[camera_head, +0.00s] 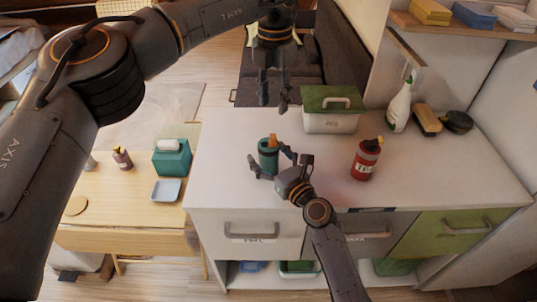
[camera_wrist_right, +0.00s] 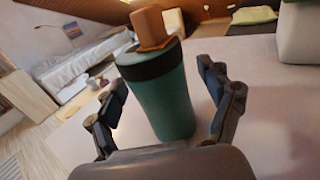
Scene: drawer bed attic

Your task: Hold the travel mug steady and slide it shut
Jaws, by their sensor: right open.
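The travel mug (camera_head: 268,158) is teal with a dark band near its top and an orange-brown slider piece on its lid. It stands upright near the left end of the white counter. It also shows in the right wrist view (camera_wrist_right: 160,102), between the two fingers. My right gripper (camera_head: 272,164) is open, with its fingers on either side of the mug and a visible gap in the wrist view (camera_wrist_right: 162,85). My left gripper (camera_head: 273,102) is higher, behind the mug in the picture, pointing down with its fingers apart and empty.
A white box with a green lid (camera_head: 331,118), a red bottle (camera_head: 365,160), a spray bottle (camera_head: 400,105) and a brush (camera_head: 427,120) stand on the white counter (camera_head: 225,180). Drawers (camera_head: 250,230) line its front. A lower wooden table (camera_head: 120,205) is at the left.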

